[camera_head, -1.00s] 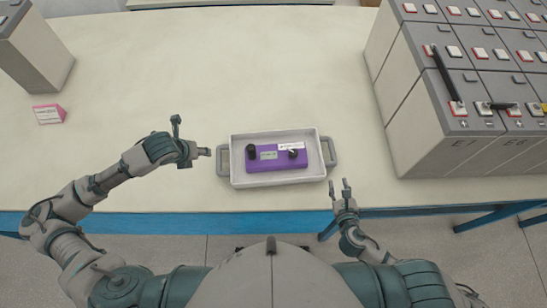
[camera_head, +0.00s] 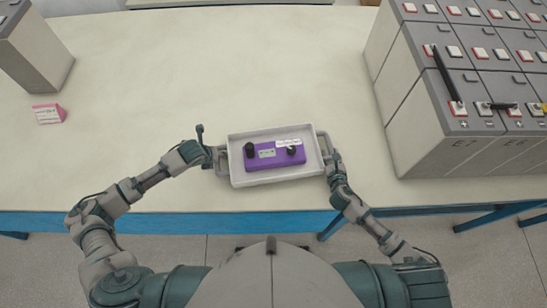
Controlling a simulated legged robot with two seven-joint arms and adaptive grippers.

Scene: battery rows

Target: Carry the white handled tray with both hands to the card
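The white handled tray (camera_head: 236,179) lies on the pale table, a little skewed, its right side farther back. It holds a purple block (camera_head: 262,163) with two black knobs and pale labels. My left gripper (camera_head: 213,152) is at the tray's left handle, with one finger sticking up behind it. My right gripper (camera_head: 332,157) is at the right handle (camera_head: 324,142), its fingers overlapping it. The handles partly merge with the fingers, so I cannot tell whether either grip is closed.
A grey battery bank (camera_head: 440,130) with red and white terminals stands close on the right. A grey box (camera_head: 35,50) stands at the back left. The table's blue front edge (camera_head: 160,222) is near me. The table between tray and card is clear.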

